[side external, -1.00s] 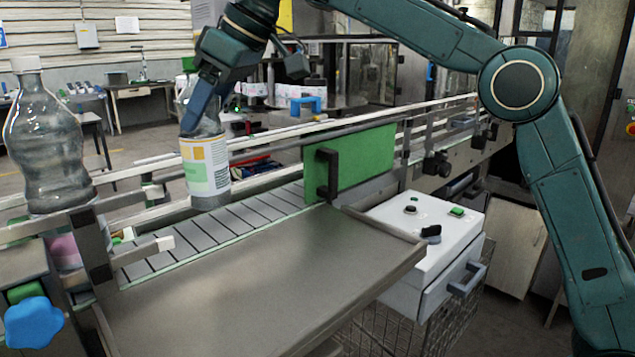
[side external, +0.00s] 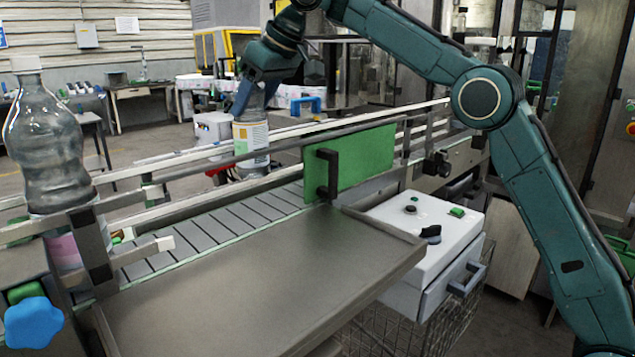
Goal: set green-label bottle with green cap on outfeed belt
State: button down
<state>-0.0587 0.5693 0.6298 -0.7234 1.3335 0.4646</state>
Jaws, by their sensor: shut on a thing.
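My gripper (side external: 243,100) is shut on the upper part of a clear bottle (side external: 250,138) with a white, yellow and greenish label. The bottle looks upright. Its cap is hidden by my gripper, so I cannot tell the cap's colour. The slatted grey belt (side external: 190,236) runs diagonally between guide rails. The bottle's lower part shows at the far rails (side external: 210,150), left of the green panel; I cannot tell whether its base touches anything.
A green panel (side external: 370,160) with a black handle stands across the belt. A steel tray (side external: 270,285) and a white control box (side external: 425,225) lie in front. A large clear bottle (side external: 50,150) stands at left. The near belt slats are clear.

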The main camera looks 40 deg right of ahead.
aim_at(258, 140)
jog(key=shift+a, duration=0.1)
jog(key=shift+a+f, duration=0.1)
jog(key=shift+f, duration=0.25)
jog(key=shift+d+f, duration=0.2)
jog(key=shift+f, duration=1.4)
jog(key=shift+f, duration=2)
jog(key=shift+c, duration=2.2)
grip_release()
jog(key=shift+f, duration=0.1)
